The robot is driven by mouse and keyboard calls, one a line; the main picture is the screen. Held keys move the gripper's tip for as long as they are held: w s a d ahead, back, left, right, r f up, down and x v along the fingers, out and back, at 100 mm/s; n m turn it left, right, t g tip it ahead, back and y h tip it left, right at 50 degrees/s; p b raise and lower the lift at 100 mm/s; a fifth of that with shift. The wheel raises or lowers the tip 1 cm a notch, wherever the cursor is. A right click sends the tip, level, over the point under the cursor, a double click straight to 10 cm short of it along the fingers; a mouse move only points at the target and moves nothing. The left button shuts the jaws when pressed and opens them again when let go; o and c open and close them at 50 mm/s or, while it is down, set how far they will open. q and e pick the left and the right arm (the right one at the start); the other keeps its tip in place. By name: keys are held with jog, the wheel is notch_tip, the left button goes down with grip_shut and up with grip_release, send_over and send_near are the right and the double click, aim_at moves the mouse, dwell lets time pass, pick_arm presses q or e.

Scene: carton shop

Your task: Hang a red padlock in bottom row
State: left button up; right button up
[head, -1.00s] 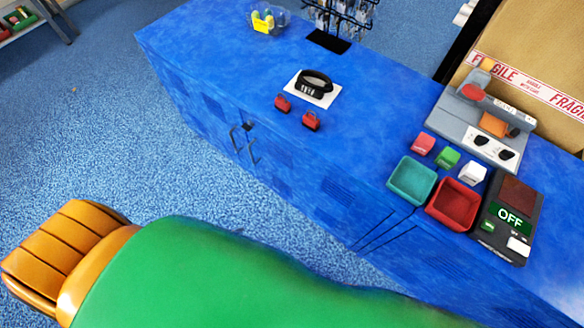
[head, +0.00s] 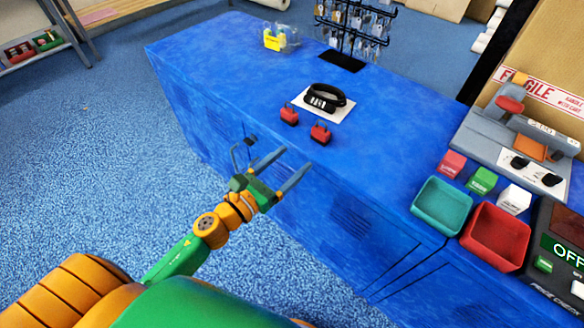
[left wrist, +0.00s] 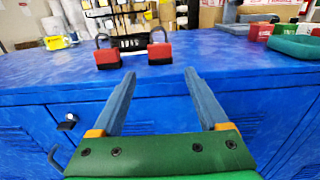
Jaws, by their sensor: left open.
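Two small red padlocks with dark bases and shackles stand near the front edge of the blue counter: a left padlock (head: 289,116) and a right padlock (head: 320,133). In the left wrist view the left one (left wrist: 107,59) and the right one (left wrist: 159,53) stand ahead of the fingers. A black wire display rack (head: 345,38) with several hanging items stands at the counter's back; its bottom row is hard to make out. My left gripper (head: 297,159) is open and empty, in front of the counter's edge and short of the padlocks. My right gripper is out of view.
A black combination lock (head: 325,97) lies on a white card behind the padlocks. A clear bin with yellow (head: 276,38) stands left of the rack. Teal (head: 442,206) and red (head: 496,237) trays and a grey machine (head: 515,140) occupy the right.

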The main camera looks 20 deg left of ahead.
aim_at(318, 137)
pick_arm(q)
jog(key=x, duration=1)
jog(key=c, duration=1.1)
jog(key=shift+r, duration=0.1)
jog(key=shift+s+a+r+p, duration=0.1)
jog(key=shift+s+r+p, duration=0.15)
jog(key=shift+r+p, duration=0.75)
